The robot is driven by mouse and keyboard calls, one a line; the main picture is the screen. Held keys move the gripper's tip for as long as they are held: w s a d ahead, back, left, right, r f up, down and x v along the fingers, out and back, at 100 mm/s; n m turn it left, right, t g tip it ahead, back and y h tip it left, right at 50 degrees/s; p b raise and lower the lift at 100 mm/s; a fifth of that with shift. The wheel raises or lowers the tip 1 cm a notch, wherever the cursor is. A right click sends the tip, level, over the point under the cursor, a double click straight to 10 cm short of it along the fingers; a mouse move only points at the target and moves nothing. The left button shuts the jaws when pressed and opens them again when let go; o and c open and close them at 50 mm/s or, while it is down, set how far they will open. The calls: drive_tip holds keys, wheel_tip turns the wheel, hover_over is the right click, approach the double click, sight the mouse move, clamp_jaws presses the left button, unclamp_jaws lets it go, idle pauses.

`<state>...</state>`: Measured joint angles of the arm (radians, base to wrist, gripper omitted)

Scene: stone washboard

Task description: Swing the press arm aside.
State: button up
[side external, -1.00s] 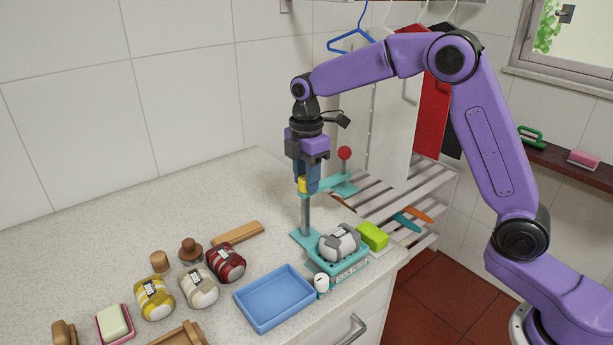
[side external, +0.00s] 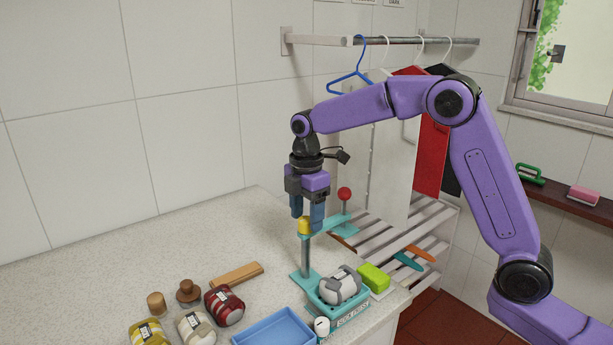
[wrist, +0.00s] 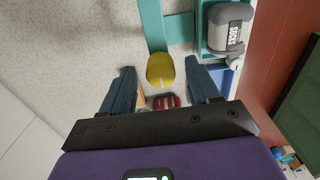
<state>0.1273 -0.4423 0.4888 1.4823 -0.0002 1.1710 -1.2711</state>
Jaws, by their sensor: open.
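A teal press has an upright post (side external: 306,255) with a yellow cap (side external: 304,225) on top. Its press arm (side external: 328,226) reaches from the post to the back right and carries a red knob (side external: 344,194). In the wrist view the arm (wrist: 152,25) runs beside the sock basket, not over it. A white and grey sock roll (side external: 340,285) sits in the teal basket (side external: 352,311). My gripper (side external: 306,214) is open, pointing down just above the yellow cap. In the wrist view the cap (wrist: 160,70) shows between the spread fingers; contact cannot be told.
A blue tray (side external: 272,328), several sock rolls including a red one (side external: 224,306), and wooden pieces lie on the counter. A green block (side external: 374,277) stands right of the basket. A slatted rack (side external: 410,245) is behind. The counter behind-left is clear.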

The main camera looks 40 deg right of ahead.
wheel_tip(320, 180, up, 16)
idle(0.5)
drive_tip(key=shift+r, duration=0.1)
drive_tip(key=shift+s+a, duration=0.1)
drive_tip(key=s+a+f+m, duration=0.15)
drive_tip(key=s+f, duration=0.25)
drive_tip(key=s, duration=0.5)
drive_tip(key=s+a+f+m, duration=0.15)
drive_tip(key=s+f, duration=0.25)
drive_tip(key=s, duration=0.4)
drive_tip(key=s+d+f+m, duration=0.1)
drive_tip(key=s+d+f, duration=0.3)
drive_tip(key=s, duration=0.5)
drive_tip(key=s+d+f+m, duration=0.1)
drive_tip(key=s+d+f, duration=0.4)
drive_tip(key=s, duration=0.5)
drive_tip(key=shift+s+f+m, duration=0.25)
drive_tip(key=shift+f+m, duration=0.05)
drive_tip(key=shift+f, duration=0.05)
